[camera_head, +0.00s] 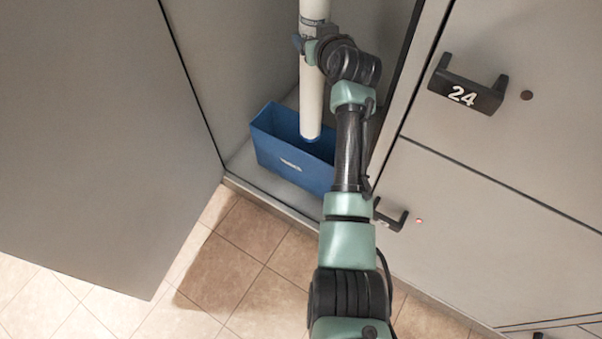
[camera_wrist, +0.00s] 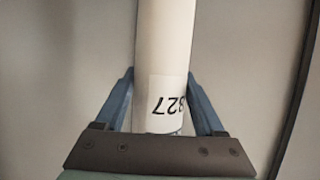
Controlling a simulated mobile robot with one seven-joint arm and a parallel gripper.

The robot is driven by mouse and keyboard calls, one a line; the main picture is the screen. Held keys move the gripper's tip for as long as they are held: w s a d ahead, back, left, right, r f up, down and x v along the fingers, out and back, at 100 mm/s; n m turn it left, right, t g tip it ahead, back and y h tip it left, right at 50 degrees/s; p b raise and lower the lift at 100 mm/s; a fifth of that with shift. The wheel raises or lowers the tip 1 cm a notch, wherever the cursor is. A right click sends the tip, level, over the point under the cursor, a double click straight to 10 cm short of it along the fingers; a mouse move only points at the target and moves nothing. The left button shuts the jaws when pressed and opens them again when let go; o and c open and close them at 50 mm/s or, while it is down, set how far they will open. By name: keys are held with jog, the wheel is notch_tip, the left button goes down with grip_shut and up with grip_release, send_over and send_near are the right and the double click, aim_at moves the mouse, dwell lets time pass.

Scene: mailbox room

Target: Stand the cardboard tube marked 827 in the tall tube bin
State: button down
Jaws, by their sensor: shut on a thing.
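The long white cardboard tube (camera_head: 312,95) is upright in my gripper. In the wrist view the tube (camera_wrist: 166,40) carries a label reading 827, upside down, between the two blue fingers. My gripper (camera_head: 308,45) is shut on the tube at its upper part; it also shows in the wrist view (camera_wrist: 161,100). The blue bin (camera_head: 285,165) stands on the floor of an open locker, with a white label on its front. The tube's lower end overlaps the bin's opening in the head view. I cannot tell how deep it sits or whether it touches the bin.
A large grey locker door (camera_head: 95,130) stands open at the left. At the right are closed grey doors, one with a black handle marked 24 (camera_head: 466,88). A smaller handle (camera_head: 390,215) is beside my arm. The tiled floor (camera_head: 240,265) in front is clear.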

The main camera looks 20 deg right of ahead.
jog(key=b, duration=1)
send_over(314, 118)
jog(key=w, duration=0.3)
jog(key=f, duration=1.2)
jog(key=shift+s+d+f, duration=0.1)
jog(key=shift+s+d, duration=0.05)
jog(key=shift+s, duration=0.05)
notch_tip(314, 118, down, 10)
jog(key=b, duration=0.6)
jog(key=shift+b, duration=0.4)
jog(key=shift+f, duration=0.1)
grip_release()
